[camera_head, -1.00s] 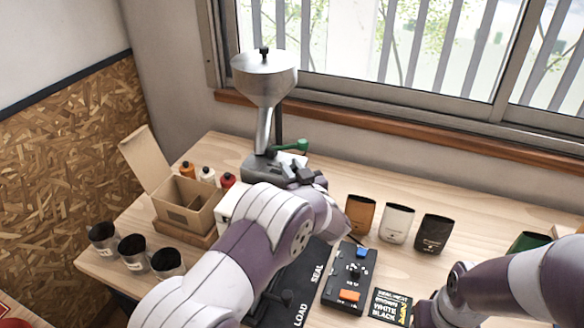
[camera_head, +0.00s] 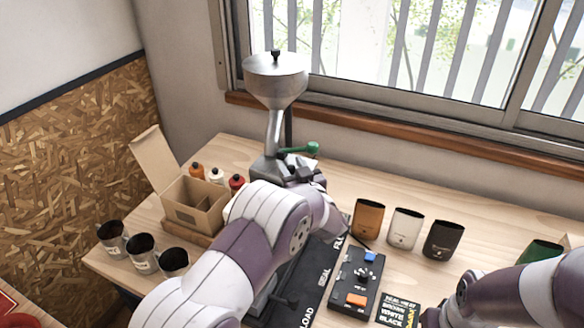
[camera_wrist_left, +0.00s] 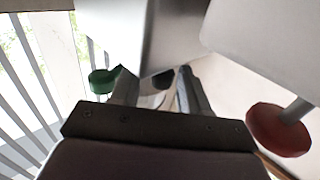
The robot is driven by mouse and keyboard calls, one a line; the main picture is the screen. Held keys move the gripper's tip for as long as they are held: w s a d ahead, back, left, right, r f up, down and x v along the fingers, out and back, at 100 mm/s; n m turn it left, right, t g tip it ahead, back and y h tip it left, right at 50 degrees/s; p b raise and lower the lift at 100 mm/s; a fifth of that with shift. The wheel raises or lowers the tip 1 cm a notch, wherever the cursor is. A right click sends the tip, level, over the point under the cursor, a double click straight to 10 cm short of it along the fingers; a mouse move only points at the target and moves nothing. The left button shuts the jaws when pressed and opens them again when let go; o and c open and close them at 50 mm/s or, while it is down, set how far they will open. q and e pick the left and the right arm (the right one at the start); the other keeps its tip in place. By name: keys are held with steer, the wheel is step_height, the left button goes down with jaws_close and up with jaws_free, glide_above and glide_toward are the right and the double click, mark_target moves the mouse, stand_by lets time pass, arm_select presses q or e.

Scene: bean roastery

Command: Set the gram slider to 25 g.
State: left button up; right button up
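The filling machine has a steel hopper (camera_head: 275,78) and a grey base (camera_head: 262,168) with a green handle (camera_head: 300,149). I cannot make out the gram slider or its scale in the head view. My left gripper (camera_head: 304,172) is at the right side of the base, just below the green handle, and my arm hides part of the machine. In the left wrist view, the left gripper (camera_wrist_left: 157,88) has its fingers apart, with a small dark rounded part (camera_wrist_left: 163,78) between them; I cannot tell whether they touch it.
A red disc on a rod (camera_wrist_left: 280,130) is close on the right in the wrist view. A cardboard box (camera_head: 195,203), several small bottles (camera_head: 216,175) and dark cups (camera_head: 142,250) stand left. A control box (camera_head: 355,280) and coffee bags (camera_head: 405,228) are to the right.

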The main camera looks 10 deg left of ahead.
arm_select(q)
steer(key=shift+s+f, duration=0.1)
steer(key=b+v, duration=0.3)
steer(key=v, duration=0.9)
steer(key=shift+s+d, duration=0.2)
